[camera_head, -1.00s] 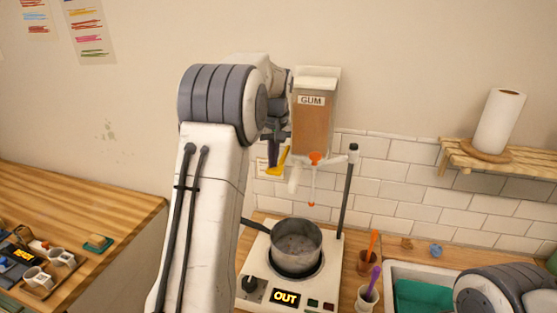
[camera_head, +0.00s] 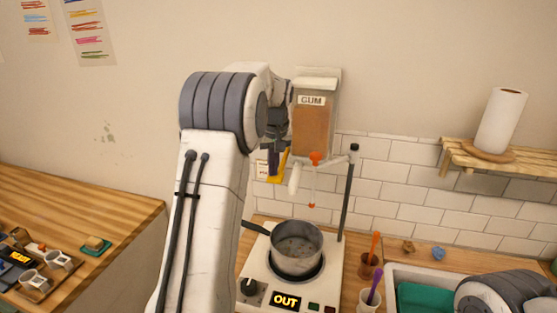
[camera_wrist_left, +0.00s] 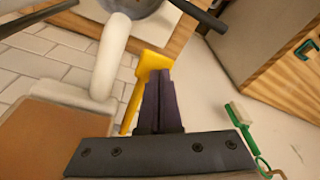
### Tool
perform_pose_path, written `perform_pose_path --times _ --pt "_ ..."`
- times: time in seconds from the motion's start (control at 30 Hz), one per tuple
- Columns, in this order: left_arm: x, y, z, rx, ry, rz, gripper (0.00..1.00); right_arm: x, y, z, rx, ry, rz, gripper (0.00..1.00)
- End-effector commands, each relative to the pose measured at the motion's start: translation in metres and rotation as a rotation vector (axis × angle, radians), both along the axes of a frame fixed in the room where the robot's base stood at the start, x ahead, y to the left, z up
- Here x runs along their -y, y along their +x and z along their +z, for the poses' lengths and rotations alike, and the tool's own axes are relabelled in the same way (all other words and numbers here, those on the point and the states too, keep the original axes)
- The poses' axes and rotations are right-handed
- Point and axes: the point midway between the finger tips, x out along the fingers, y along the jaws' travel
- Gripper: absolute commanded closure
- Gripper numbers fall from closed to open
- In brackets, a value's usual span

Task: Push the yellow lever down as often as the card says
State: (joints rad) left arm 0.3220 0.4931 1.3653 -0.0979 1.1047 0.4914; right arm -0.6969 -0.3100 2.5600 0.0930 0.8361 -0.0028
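The yellow lever (camera_head: 274,179) sticks out at the lower left of the dispenser marked GUM (camera_head: 315,125). My left gripper (camera_head: 273,168) is at the lever, with its dark fingers against or just above it. In the left wrist view the fingers (camera_wrist_left: 158,85) are together, with their tips over the yellow lever (camera_wrist_left: 150,62); they do not clasp it. My right gripper is out of view.
A pot (camera_head: 296,246) stands on the white hotplate (camera_head: 258,272), whose display reads OUT, below the dispenser's white spout (camera_head: 294,180). A dark upright rod (camera_head: 348,195) stands to the right. Cups with orange and purple tools stand beside the sink.

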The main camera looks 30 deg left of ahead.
Motion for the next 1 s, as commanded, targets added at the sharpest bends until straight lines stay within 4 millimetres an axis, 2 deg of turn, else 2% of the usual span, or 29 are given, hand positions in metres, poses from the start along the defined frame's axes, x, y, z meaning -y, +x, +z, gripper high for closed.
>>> perform_pose_path --times 0.23,1.0 --pt "0.0 0.0 0.006 -0.002 -0.001 0.0 1.0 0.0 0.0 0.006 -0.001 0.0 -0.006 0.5" --pt "0.0 0.0 0.069 0.0 0.0 0.0 1.0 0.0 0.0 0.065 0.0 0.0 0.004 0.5"
